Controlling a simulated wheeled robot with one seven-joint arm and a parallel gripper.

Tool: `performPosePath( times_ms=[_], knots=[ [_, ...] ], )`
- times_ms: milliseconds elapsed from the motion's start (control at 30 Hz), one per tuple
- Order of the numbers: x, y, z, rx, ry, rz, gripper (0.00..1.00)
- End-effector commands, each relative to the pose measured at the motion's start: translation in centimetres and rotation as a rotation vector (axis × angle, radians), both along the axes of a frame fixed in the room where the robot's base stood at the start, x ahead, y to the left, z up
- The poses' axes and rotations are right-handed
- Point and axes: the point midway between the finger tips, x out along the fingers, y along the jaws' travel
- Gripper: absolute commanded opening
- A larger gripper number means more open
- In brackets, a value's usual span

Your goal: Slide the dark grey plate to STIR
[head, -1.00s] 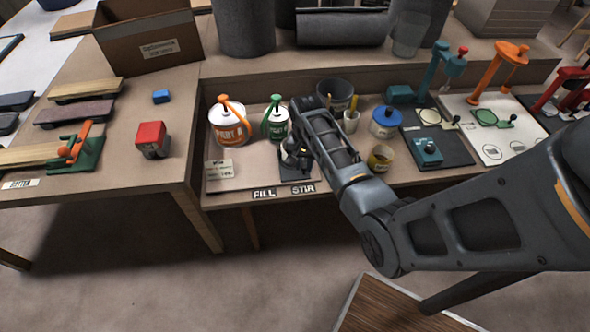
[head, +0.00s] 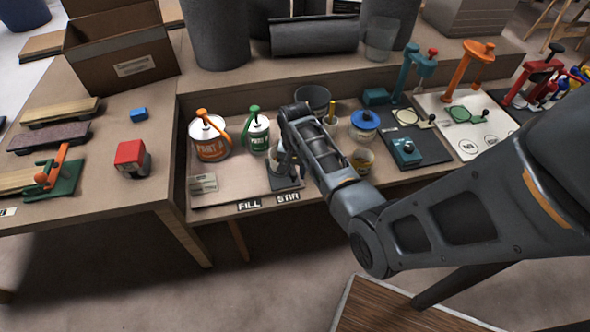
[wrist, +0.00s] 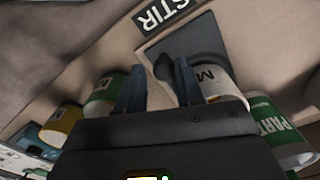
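The dark grey plate (head: 290,183) lies on the bench board just behind the STIR label (head: 287,197), in line with it. In the wrist view the plate (wrist: 192,38) sits beside the STIR label (wrist: 160,14). A dark upright knob (wrist: 163,68) stands at the plate's edge, and a white cup marked M (wrist: 212,82) stands on or beside the plate. My gripper (wrist: 158,82) has its fingers apart, with the knob showing between or just beyond them; I cannot tell whether they touch it. In the head view my arm partly hides the plate and gripper.
The FILL label (head: 249,204) is left of STIR. An orange-handled PART can (head: 210,140) and a green-handled can (head: 257,135) stand behind the plate. A yellowish cup (head: 362,160) and a blue-lidded pot (head: 364,124) stand to the right. A small card (head: 203,184) is at left.

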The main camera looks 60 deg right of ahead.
Motion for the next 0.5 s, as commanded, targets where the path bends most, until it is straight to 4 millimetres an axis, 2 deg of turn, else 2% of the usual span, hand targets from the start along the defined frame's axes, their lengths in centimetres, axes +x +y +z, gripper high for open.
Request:
performPosePath(
  times_ms=[167, 267, 500],
  knots=[
    [0.0, 0.1, 0.1, 0.001, 0.0, 0.001, 0.36],
    [0.1, 0.0, 0.8, 0.0, -0.001, 0.002, 0.36],
    [0.1, 0.0, 4.6, -0.001, -0.002, 0.001, 0.36]
  ],
)
